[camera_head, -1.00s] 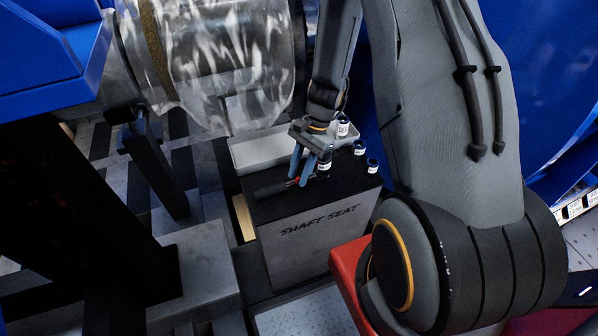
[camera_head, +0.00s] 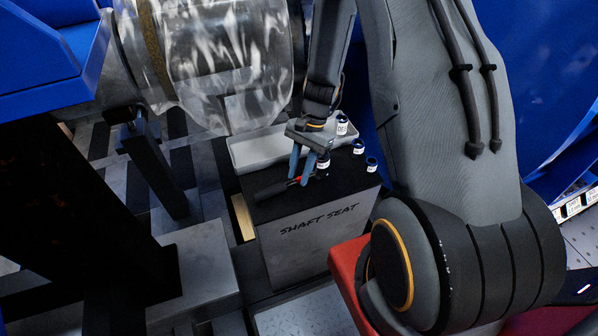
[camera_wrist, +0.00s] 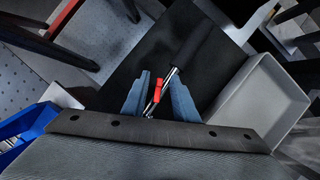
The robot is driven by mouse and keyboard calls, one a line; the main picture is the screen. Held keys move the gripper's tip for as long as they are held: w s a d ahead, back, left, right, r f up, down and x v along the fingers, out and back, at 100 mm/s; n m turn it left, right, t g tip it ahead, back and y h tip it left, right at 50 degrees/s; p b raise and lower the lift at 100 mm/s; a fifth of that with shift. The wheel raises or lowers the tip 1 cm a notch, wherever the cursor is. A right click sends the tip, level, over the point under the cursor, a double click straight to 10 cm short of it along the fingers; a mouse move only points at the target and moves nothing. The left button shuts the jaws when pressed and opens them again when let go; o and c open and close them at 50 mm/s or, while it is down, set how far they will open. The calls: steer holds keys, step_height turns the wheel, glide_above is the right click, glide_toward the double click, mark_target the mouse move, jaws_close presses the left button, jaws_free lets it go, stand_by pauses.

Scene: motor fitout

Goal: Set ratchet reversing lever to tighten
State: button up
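The ratchet (camera_head: 271,190) lies on the black top of the box marked SHAFT SEAT (camera_head: 318,226). In the wrist view the ratchet (camera_wrist: 190,52) has a black handle, a bright metal neck and a red reversing lever (camera_wrist: 156,84). Its head end is partly hidden near the gripper's edge. My gripper (camera_head: 298,182) points down over the ratchet's head end. In the wrist view my gripper (camera_wrist: 158,98) is open, with one blue finger on each side of the red lever. I cannot tell whether either finger touches it, or which way the lever is set.
Several dark labelled sockets (camera_head: 357,147) stand on the box close to my gripper. A grey tray (camera_head: 247,151) lies behind it, and shows at right in the wrist view (camera_wrist: 275,108). A plastic-wrapped shaft (camera_head: 215,60) hangs above left. A red block (camera_head: 347,262) stands in front.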

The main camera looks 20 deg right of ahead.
steer(key=b+v, duration=0.1)
steer(key=v, duration=0.6)
steer(key=shift+r+b, duration=0.4)
steer(key=shift+w, duration=0.1)
